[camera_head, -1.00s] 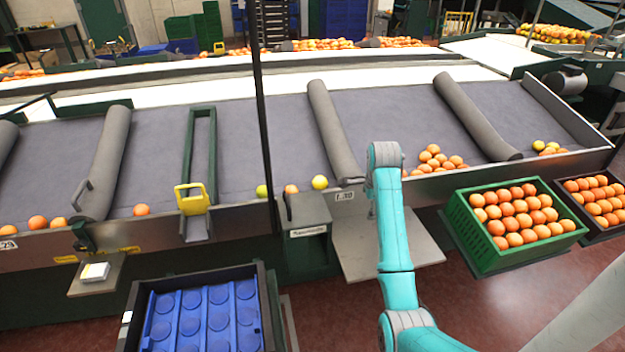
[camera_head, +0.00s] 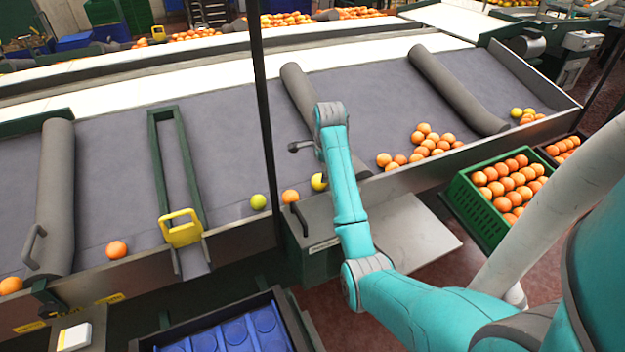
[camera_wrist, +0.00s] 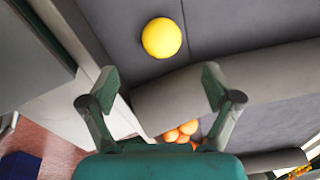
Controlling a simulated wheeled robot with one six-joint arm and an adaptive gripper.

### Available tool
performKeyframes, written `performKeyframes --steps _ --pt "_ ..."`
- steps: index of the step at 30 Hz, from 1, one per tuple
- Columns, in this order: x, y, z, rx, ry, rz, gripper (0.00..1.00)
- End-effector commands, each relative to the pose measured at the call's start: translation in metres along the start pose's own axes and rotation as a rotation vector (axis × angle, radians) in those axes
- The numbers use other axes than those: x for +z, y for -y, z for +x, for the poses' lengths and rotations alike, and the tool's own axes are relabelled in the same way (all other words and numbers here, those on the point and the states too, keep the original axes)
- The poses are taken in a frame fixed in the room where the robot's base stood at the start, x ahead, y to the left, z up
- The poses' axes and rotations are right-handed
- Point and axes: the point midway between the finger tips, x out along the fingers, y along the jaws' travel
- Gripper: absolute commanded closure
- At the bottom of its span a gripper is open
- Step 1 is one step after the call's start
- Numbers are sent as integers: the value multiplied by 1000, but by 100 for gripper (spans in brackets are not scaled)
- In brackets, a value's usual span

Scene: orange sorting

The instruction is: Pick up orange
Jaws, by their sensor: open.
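My gripper (camera_wrist: 160,86) is open and empty in the wrist view, its two fingers spread wide. A yellow round fruit (camera_wrist: 161,38) lies on the grey sloped belt beyond the fingertips, apart from them. In the head view a yellow fruit (camera_head: 318,182) is partly hidden by my arm, with an orange (camera_head: 290,196) just left of it at the belt's lower edge. A pile of oranges (camera_head: 430,140) lies right of my arm; some oranges (camera_wrist: 181,131) show between the fingers in the wrist view. Another orange (camera_head: 116,249) lies far left. My gripper is mostly hidden in the head view.
A padded grey roller (camera_head: 305,95) divides the belt near my arm. A thin dark post (camera_head: 262,120) stands left of it. A green crate of oranges (camera_head: 463,202) stands right, and a dark crate with a blue tray (camera_head: 235,335) stands at the front.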

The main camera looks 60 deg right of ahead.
Motion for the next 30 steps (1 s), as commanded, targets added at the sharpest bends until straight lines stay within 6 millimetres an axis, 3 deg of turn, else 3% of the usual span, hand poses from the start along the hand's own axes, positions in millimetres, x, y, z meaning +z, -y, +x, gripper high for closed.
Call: performKeyframes --steps 6,14,21,30 --pt "0 0 32 2 0 0 11" --pt "0 0 49 1 0 0 11" --pt "1 2 82 2 0 0 11" --pt "1 3 92 -1 0 0 11"
